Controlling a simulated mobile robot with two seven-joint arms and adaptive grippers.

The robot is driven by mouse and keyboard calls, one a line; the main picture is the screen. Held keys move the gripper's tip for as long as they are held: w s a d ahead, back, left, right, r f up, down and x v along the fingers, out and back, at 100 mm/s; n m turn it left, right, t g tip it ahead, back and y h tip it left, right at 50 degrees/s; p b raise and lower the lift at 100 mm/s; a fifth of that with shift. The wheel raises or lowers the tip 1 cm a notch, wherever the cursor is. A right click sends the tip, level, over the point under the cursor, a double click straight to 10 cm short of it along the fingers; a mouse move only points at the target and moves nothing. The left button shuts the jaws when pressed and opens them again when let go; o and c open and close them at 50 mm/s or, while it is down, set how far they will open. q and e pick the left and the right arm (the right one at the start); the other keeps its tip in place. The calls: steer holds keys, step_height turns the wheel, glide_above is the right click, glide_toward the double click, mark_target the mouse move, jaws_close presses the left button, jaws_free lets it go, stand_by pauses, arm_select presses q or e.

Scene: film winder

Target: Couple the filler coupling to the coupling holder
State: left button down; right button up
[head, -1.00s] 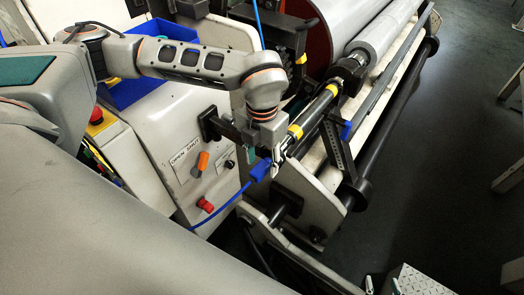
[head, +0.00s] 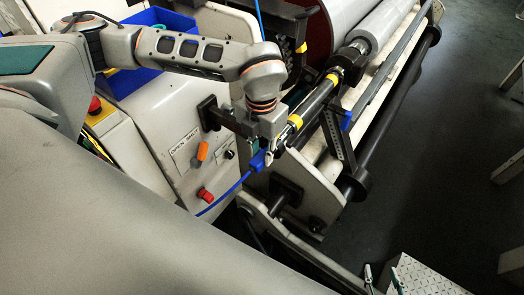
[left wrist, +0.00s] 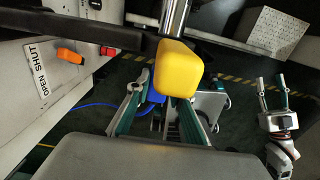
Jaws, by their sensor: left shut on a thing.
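The blue filler coupling (head: 258,160), with a blue hose trailing from it, is at the fingertips of my left gripper (head: 267,155). In the left wrist view my left gripper (left wrist: 157,108) has its fingers around the blue coupling (left wrist: 155,94), which is partly hidden behind a yellow block. I cannot surely tell which part is the coupling holder; a black bracket (head: 208,113) on the white cabinet is just left of the gripper. My right gripper (head: 382,277) is at the bottom edge, apart from everything; in the left wrist view it is open and empty (left wrist: 271,88).
The cabinet carries an orange switch (head: 203,151) and a red button (head: 205,195). A shaft with a yellow collar (head: 295,122) runs close beside the left gripper. The yellow block (left wrist: 180,68) fills the wrist view's middle. A patterned box (head: 425,278) stands lower right.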

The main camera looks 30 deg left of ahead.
mark_target(249, 165)
arm_select(q)
steer(key=shift+s, duration=0.25)
steer(key=shift+s+a, duration=0.15)
steer(key=shift+s, duration=0.55)
steer(key=shift+s, duration=0.15)
steer(key=shift+s, duration=0.3)
steer(key=shift+s+a, duration=0.1)
steer(key=shift+s, duration=0.05)
steer(key=shift+s+a+b, duration=0.1)
steer(key=shift+s+b, duration=0.35)
steer(key=shift+s, duration=0.55)
